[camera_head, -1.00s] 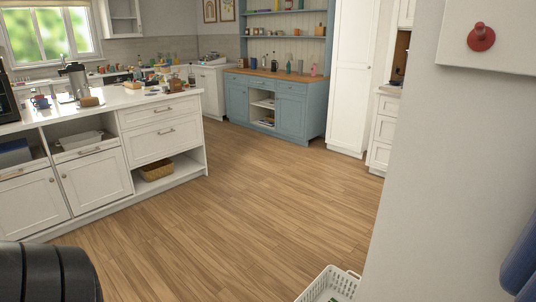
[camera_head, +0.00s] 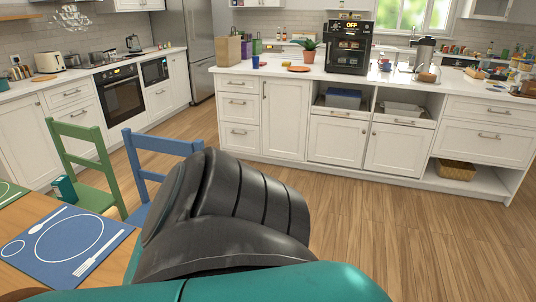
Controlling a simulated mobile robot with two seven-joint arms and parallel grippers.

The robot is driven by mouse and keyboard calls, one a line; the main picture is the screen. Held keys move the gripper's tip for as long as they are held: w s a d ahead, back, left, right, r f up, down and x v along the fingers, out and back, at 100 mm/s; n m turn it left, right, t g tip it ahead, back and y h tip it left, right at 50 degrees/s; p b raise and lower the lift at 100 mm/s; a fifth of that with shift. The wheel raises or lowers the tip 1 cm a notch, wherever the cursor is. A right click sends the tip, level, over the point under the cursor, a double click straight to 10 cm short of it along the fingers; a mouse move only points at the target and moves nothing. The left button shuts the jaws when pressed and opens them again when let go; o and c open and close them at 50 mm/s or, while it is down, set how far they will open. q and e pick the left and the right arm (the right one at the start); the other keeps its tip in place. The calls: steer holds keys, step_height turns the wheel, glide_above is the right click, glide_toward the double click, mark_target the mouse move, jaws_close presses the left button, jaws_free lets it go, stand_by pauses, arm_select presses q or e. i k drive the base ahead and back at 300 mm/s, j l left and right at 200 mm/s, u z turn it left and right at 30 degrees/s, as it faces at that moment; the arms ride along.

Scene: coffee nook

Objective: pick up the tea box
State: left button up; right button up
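A small teal box (camera_head: 65,190) stands upright at the left, by the green chair (camera_head: 83,146) and the far edge of the wooden table. It may be the tea box, but no label can be read. I cannot tell whether it rests on the chair seat or the table edge. A dark grey and teal link of my own arm fills the lower middle of the view and hides part of the table and floor. Neither gripper shows.
The wooden table (camera_head: 22,215) with a blue placemat (camera_head: 62,246) is at lower left. A blue chair (camera_head: 160,147) stands beside the green one. A white island (camera_head: 283,117) with a coffee machine (camera_head: 349,47) crosses the back. The wooden floor at right is clear.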

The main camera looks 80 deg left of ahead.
mark_target(65, 190)
steer(key=u, duration=4.1)
steer(key=z, duration=1.95)
steer(key=i+l+z, duration=0.25)
steer(key=i, duration=0.2)
steer(key=i+z, duration=0.3)
steer(key=i+u, duration=0.3)
steer(key=i, duration=0.4)
steer(key=i+l+u, duration=0.1)
steer(key=i+u, duration=0.25)
steer(key=i, duration=0.35)
steer(key=i+u, duration=0.25)
steer(key=i, duration=0.45)
steer(key=i+l+u, duration=0.2)
steer(key=i, duration=0.45)
steer(key=i+j, duration=0.05)
steer(key=j, duration=0.05)
